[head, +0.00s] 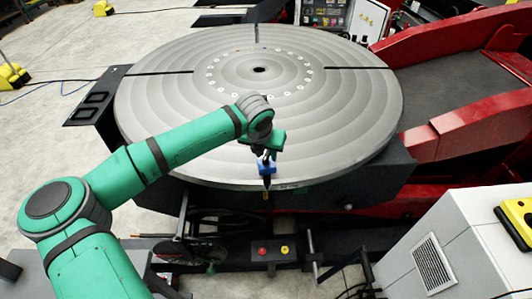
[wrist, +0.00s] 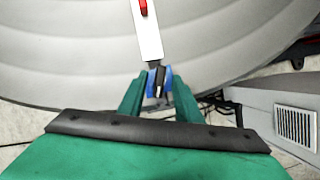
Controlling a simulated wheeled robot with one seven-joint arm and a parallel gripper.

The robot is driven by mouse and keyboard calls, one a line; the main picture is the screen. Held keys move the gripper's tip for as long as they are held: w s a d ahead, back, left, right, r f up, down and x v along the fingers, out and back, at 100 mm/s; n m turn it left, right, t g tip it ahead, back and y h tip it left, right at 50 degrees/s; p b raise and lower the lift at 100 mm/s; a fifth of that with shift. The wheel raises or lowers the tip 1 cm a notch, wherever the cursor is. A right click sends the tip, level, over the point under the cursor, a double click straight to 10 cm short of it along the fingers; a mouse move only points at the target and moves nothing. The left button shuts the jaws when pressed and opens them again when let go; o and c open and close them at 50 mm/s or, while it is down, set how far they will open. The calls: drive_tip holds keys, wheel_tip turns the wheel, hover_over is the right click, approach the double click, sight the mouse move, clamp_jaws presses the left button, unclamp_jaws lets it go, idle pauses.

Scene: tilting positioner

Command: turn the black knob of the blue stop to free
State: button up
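The blue stop (head: 266,169) sits at the near rim of the big round grey table (head: 160,100). Its black knob (wrist: 160,77) shows as a short dark bar, slightly tilted, against the blue stop (wrist: 151,84) in the wrist view. My gripper (head: 266,151) is just above the stop in the head view. In the wrist view my gripper (wrist: 158,80) has its two green fingers apart, one on each side of the stop and knob. I see gaps between the fingers and the knob; contact is not visible. The knob's marking cannot be read.
A white bar with a red part (wrist: 147,32) lies ahead of the stop in the wrist view. A control box with a red and a yellow button (head: 273,251) is below the rim. A grey cabinet (head: 450,245) stands at the right; red frame arms (head: 460,125) are beyond.

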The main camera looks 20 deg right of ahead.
drive_tip(key=v, duration=1)
drive_tip(key=shift+r, duration=0.35)
drive_tip(key=shift+s+a, duration=0.1)
